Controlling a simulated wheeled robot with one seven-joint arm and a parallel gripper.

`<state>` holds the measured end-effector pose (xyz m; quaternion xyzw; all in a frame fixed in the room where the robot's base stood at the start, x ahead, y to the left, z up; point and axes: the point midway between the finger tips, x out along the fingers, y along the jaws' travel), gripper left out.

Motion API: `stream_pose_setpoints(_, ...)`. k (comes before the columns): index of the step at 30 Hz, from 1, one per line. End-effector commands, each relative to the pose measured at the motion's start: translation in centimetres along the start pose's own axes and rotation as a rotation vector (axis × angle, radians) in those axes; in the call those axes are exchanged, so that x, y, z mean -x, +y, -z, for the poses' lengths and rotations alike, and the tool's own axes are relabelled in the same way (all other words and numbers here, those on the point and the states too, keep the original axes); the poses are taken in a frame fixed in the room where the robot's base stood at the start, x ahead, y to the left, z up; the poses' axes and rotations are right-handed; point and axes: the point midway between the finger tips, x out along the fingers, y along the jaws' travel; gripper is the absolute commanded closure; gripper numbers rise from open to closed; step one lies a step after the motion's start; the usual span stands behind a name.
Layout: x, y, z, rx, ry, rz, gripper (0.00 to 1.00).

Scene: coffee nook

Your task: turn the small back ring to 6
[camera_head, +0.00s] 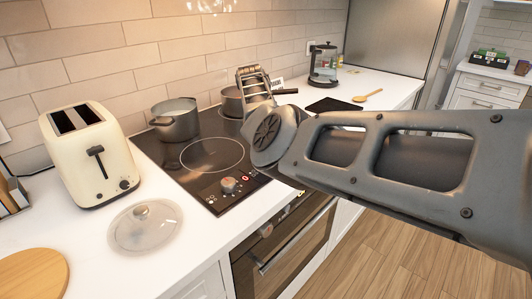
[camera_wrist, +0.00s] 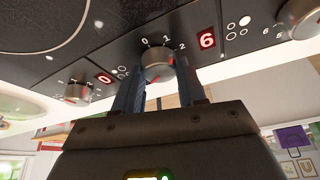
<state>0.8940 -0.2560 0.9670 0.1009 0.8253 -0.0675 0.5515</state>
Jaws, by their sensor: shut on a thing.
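The black cooktop (camera_head: 160,151) has a row of silver knobs along its front edge. In the wrist view my gripper (camera_wrist: 158,72) is shut on one knob (camera_wrist: 157,57), a finger on each side. Numbers 0, 1 and 2 are printed around this knob. The display (camera_wrist: 207,40) to its right reads a red 6. Another knob (camera_wrist: 77,92) stands left of the gripper, and the display (camera_wrist: 104,78) beside it reads 0. That knob and a 0 display also show in the head view (camera_head: 229,185). I cannot make out the small back ring.
A grey pot (camera_head: 175,120) stands back left and a second pot (camera_head: 233,101) back right. The large front ring (camera_head: 190,157) is bare. A toaster (camera_head: 92,156) and glass lid (camera_head: 146,236) are left of the cooktop. Another knob (camera_wrist: 304,16) is at the right.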

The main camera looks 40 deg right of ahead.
Motion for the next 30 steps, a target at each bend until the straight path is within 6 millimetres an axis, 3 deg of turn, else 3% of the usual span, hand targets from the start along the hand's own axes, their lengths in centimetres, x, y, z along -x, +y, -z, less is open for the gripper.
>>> stream_pose_setpoints(4,-0.1,0.0,0.0,0.001,0.002,-0.001,0.90)
stream_pose_setpoints(5,-0.1,0.0,0.0,0.001,0.002,-0.001,0.57)
stream_pose_setpoints(12,-0.1,0.0,0.0,0.001,0.001,0.000,0.34)
stream_pose_setpoints(20,0.2,0.0,0.0,0.001,0.000,0.000,0.34)
stream_pose_setpoints(30,4.9,0.0,0.0,0.002,-0.002,-0.001,0.34)
